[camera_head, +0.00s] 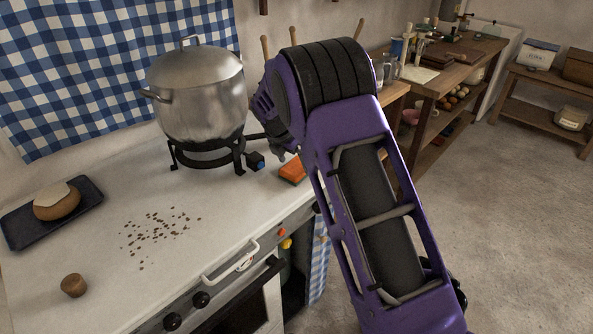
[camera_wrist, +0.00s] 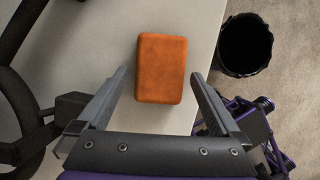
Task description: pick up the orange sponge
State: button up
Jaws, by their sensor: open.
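The orange sponge (camera_wrist: 162,68) lies flat on the white countertop near its edge in the wrist view. In the head view the sponge (camera_head: 292,170) is partly hidden behind my purple arm. My gripper (camera_wrist: 160,72) is open, with one finger to the left of the sponge and one to the right. The fingers appear apart from the sponge, with gaps on both sides. In the head view the fingertips are mostly hidden by my arm.
A large metal pot (camera_head: 198,95) stands on a black burner stand (camera_head: 210,160) left of the sponge. A dark bin (camera_wrist: 245,45) stands on the floor beyond the counter edge. Dark crumbs (camera_head: 158,232) and a tray with bread (camera_head: 22,230) are on the counter's left side.

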aim_at(295, 166)
jog(key=x, duration=0.2)
jog(key=shift+w+f, duration=0.1)
jog(key=shift+f, duration=0.3)
jog(key=shift+c, duration=0.3)
jog(key=c, duration=1)
jog(key=shift+r, duration=0.1)
jog(key=shift+c, duration=0.2)
notch_tip(295, 166, up, 10)
jog(key=shift+p, duration=0.35)
